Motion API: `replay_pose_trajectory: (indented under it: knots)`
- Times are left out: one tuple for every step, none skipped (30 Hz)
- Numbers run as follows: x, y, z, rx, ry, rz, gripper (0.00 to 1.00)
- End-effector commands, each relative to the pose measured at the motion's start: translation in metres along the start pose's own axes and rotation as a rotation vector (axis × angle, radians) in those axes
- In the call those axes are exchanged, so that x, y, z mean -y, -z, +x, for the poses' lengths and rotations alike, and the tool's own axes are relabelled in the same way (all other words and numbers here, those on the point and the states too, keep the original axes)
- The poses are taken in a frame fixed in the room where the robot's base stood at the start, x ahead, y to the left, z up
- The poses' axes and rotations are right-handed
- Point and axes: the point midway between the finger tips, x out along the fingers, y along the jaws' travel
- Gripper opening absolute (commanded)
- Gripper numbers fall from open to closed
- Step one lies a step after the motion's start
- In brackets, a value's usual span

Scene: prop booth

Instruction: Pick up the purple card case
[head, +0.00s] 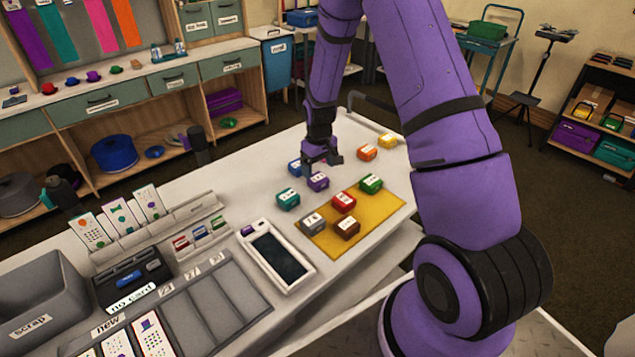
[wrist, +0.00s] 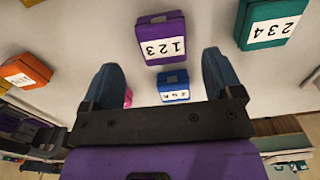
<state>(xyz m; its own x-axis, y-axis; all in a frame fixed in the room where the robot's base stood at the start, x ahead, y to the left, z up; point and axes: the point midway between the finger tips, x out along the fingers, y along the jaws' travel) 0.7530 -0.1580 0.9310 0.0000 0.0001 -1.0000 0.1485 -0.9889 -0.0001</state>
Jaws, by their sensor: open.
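The purple card case (head: 318,182) lies on the pale counter. In the wrist view the purple card case (wrist: 162,25) shows a white label reading 123 and lies beyond my fingertips, roughly centred between them. My gripper (head: 322,158) is just above and behind the case in the head view. In the wrist view my gripper (wrist: 160,62) has its two blue-grey fingers spread wide with nothing held between them. Whether the fingers touch the case cannot be told, but a gap shows in the wrist view.
A blue case (head: 295,167) and a teal case (head: 288,199) lie close by. Orange (head: 367,153) and yellow (head: 388,141) cases lie to the right. A yellow mat (head: 378,222) in front holds several cases. A device with a dark screen (head: 278,256) lies nearer.

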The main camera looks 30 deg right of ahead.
Motion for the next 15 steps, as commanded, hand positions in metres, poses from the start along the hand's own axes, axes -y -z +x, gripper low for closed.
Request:
replay_pose_trajectory:
  knots:
    - [0.001, 0.000, 0.004, 0.001, 0.000, 0.000, 0.85]
    - [0.001, 0.000, 0.006, 0.001, 0.000, 0.000, 0.85]
    - [0.002, 0.000, 0.011, 0.002, 0.001, 0.000, 0.85]
    - [0.002, 0.000, 0.015, 0.002, 0.001, 0.000, 0.85]
    - [0.003, 0.000, 0.019, 0.003, 0.001, 0.000, 0.85]
    - [0.004, 0.000, 0.026, 0.004, 0.001, 0.000, 0.85]
    - [0.004, 0.001, 0.030, 0.003, 0.001, 0.000, 0.85]
    - [0.005, 0.001, 0.034, 0.003, 0.001, 0.000, 0.85]
    - [0.004, 0.001, 0.039, 0.003, 0.001, 0.000, 0.85]
    - [0.004, 0.001, 0.042, 0.003, 0.001, 0.000, 0.85]
    - [0.004, 0.001, 0.045, 0.002, 0.001, 0.000, 0.85]
    - [0.004, 0.001, 0.048, 0.001, 0.000, 0.000, 0.85]
    - [0.004, 0.001, 0.049, 0.001, 0.000, 0.000, 0.85]
    - [0.004, 0.001, 0.051, 0.001, 0.000, 0.000, 0.85]
    - [0.004, 0.001, 0.052, 0.001, 0.000, 0.000, 0.85]
